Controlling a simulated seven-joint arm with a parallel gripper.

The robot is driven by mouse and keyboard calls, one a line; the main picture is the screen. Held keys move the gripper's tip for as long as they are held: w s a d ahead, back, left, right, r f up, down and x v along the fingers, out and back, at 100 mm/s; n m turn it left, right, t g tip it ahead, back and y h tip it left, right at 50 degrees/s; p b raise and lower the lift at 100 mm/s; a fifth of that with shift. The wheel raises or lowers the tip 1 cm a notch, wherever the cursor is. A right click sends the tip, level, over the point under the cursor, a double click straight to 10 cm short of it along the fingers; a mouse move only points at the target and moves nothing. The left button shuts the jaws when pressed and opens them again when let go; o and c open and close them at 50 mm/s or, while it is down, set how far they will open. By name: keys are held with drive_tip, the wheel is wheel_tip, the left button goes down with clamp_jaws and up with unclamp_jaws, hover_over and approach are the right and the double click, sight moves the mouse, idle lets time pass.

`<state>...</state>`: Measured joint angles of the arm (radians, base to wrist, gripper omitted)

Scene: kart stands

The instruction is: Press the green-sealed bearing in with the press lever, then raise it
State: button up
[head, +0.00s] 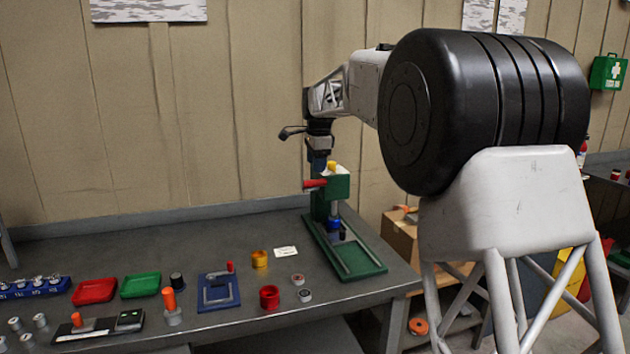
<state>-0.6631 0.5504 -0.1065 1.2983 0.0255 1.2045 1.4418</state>
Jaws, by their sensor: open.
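The green press (329,205) stands at the right end of the bench, with a long green base (362,262). Its red lever (314,184) sticks out to the left of the press head, and a yellow knob (332,165) sits on top. A blue piece (333,225) is under the ram; I cannot tell whether a bearing is in it. My gripper (318,172) points down just above and behind the lever, open; contact cannot be told. Two small ring-shaped bearings (297,279) lie left of the press base; their seal colours are too small to tell.
A red cup (269,297), a yellow cup (260,259) and a white card (285,252) are left of the press. A blue fixture (218,291), green tray (141,285) and red tray (95,291) are further left. The bench behind them is clear.

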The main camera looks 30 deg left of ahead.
sight(305, 187)
drive_tip(key=shift+w+a+f, duration=0.15)
drive_tip(key=shift+f, duration=0.9)
drive_tip(key=shift+w+a+f, duration=0.15)
drive_tip(key=shift+f, duration=0.9)
drive_tip(key=shift+w+a+f, duration=0.15)
drive_tip(key=shift+f, duration=0.9)
clamp_jaws()
